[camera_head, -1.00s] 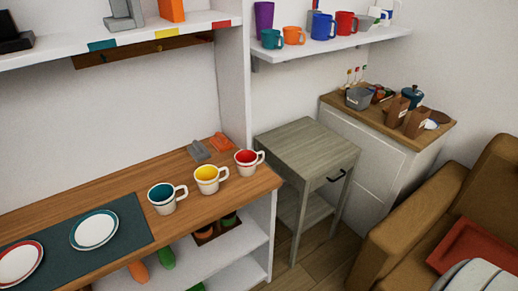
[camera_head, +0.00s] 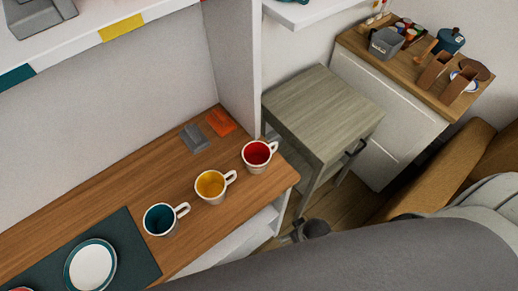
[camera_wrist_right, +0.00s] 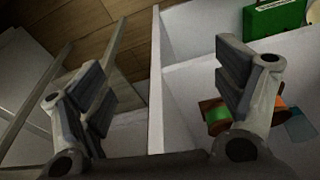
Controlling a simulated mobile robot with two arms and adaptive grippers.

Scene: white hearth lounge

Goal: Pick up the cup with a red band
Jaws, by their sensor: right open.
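The cup with the red band (camera_head: 256,157) is white with a red inside. It stands upright at the right end of the wooden counter in the head view, handle to the right. A yellow-lined cup (camera_head: 211,187) and a teal-lined cup (camera_head: 160,219) stand in a row to its left. My right gripper (camera_wrist_right: 155,85) is open and empty in the right wrist view, above the white shelving and floor. No cup shows in that view. In the head view, my right arm crosses the lower right. My left gripper is not in view.
The counter (camera_head: 120,191) has grey and orange items (camera_head: 221,122) behind the cups and a mat with plates at the left. A grey-green side table (camera_head: 325,108) stands to the right. Low shelves (camera_wrist_right: 195,75) hold a green box (camera_wrist_right: 275,17).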

